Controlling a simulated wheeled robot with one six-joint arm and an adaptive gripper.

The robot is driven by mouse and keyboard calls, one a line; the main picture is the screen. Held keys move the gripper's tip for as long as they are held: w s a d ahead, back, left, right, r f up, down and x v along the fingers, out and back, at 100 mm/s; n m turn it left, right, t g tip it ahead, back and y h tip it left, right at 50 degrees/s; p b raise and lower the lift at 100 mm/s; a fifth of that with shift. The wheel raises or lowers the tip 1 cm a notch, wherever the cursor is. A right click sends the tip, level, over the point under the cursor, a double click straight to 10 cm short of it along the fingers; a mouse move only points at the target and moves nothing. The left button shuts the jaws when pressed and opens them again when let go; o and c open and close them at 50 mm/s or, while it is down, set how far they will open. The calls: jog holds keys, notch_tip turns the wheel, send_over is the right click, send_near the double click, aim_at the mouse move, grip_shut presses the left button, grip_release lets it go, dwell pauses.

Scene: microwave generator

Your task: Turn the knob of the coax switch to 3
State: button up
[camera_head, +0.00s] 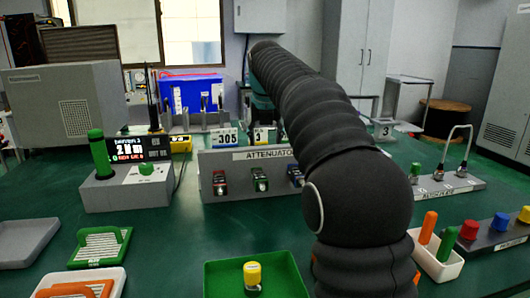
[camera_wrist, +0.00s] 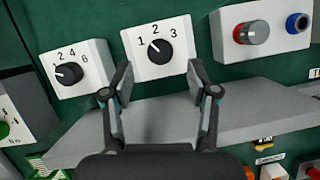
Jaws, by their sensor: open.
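In the wrist view, a white switch box (camera_wrist: 180,68) has a round black knob (camera_wrist: 158,52) with 1, 2 and 3 printed around it. The 3 is on the right. The knob's light mark seems to lie at its upper left; the exact setting is hard to tell. My gripper (camera_wrist: 160,78) is open, its fingers apart on either side below the knob and not touching it. In the head view, my arm hides the gripper and most of the area around it.
A second white box with a black knob (camera_wrist: 68,74), numbered up to 6, stands to the left. A grey box with a red-ringed knob (camera_wrist: 250,32) is at right. In the head view, the ATTENUATOR panel (camera_head: 235,164) and a green tray (camera_head: 218,274) stand near my arm.

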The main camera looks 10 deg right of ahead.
jog(key=shift+b+x, duration=0.35)
jog(key=shift+x, duration=2.25)
grip_shut()
